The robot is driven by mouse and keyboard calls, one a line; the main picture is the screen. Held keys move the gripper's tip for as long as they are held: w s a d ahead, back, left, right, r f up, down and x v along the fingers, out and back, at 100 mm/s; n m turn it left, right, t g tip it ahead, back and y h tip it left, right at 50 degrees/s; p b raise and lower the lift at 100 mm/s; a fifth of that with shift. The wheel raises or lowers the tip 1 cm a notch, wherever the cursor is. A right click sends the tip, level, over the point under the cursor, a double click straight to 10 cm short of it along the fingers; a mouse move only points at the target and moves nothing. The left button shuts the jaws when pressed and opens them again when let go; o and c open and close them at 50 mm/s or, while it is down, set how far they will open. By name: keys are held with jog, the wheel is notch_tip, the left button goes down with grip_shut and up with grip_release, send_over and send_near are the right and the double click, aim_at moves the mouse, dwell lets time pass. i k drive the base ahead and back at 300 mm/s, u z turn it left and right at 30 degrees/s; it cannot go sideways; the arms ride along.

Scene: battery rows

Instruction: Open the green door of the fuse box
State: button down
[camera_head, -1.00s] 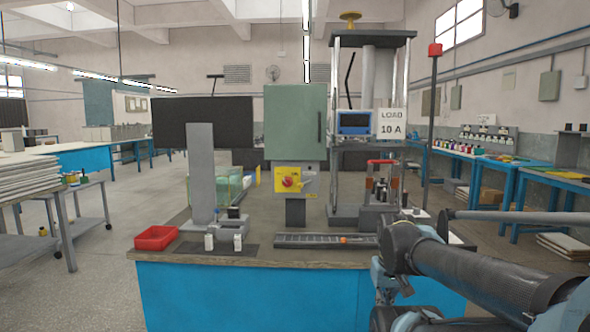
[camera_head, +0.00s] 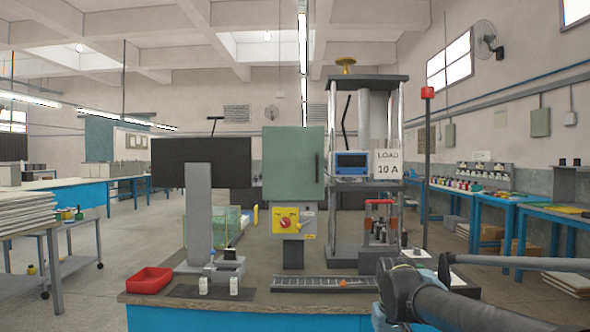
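The fuse box has a grey-green door (camera_head: 291,168) that looks closed, with a dark vertical handle (camera_head: 318,168) along its right edge. It stands on a grey post above the bench, with a yellow panel and red knob (camera_head: 286,223) below it. My arm reaches in from the lower right of the head view, with its dark end part (camera_head: 400,285) near the bench's front right edge, well below and to the right of the door. The gripper's fingers cannot be made out.
A black monitor (camera_head: 203,162) stands left of the fuse box. A press frame with a "LOAD 10 A" sign (camera_head: 388,163) stands to its right. A red tray (camera_head: 149,280), small white bottles and a slotted grey strip (camera_head: 324,284) lie along the bench front.

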aim_at(293, 156)
jog(key=u, duration=2.15)
jog(key=k, duration=1.45)
jog(key=z, duration=0.5)
jog(key=i, duration=1)
jog(key=u, duration=0.05)
